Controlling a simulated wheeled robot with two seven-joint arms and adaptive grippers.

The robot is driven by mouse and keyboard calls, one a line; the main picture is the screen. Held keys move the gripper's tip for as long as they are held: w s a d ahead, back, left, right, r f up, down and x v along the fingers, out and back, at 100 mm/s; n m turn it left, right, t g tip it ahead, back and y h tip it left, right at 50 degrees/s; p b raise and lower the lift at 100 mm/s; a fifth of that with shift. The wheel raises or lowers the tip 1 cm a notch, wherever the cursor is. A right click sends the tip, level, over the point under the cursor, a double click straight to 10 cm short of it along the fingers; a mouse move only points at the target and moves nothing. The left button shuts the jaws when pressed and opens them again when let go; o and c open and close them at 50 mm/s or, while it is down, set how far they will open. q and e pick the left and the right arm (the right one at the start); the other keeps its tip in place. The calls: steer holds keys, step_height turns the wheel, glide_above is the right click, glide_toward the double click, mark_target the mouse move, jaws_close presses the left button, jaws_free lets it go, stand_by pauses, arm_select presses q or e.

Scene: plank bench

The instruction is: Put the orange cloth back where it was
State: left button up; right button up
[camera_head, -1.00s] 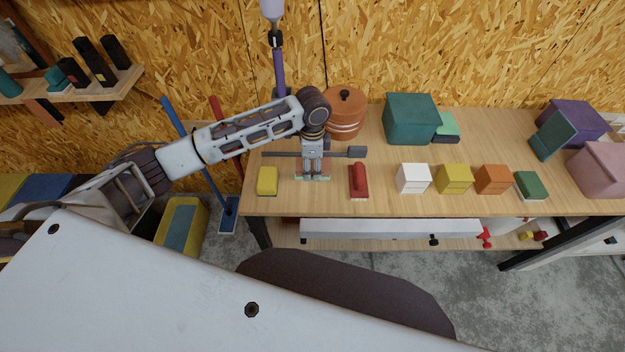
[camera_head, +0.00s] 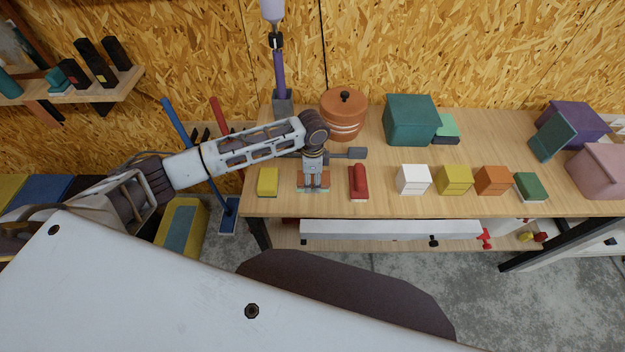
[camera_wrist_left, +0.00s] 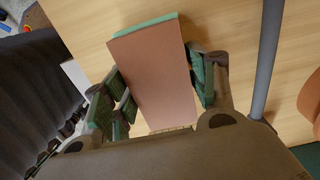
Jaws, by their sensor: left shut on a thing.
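The left gripper is shut on a flat brown-orange pad with a green layer beneath (camera_wrist_left: 152,72), seen between the fingers in the left wrist view. I cannot tell whether this pad touches the bench. My right gripper is not in view.
A lidded copper pot (camera_head: 344,115) and a grey tool (camera_head: 356,153) are behind. A green sponge (camera_head: 530,186) is farther right.

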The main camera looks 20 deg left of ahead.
mark_target(313, 177)
arm_select(q)
steer(key=shift+f, duration=0.5)
steer(key=shift+f, duration=0.15)
steer(key=o, duration=1)
step_height(313, 177, up, 12)
steer(key=shift+r, duration=0.15)
stand_by(0.8)
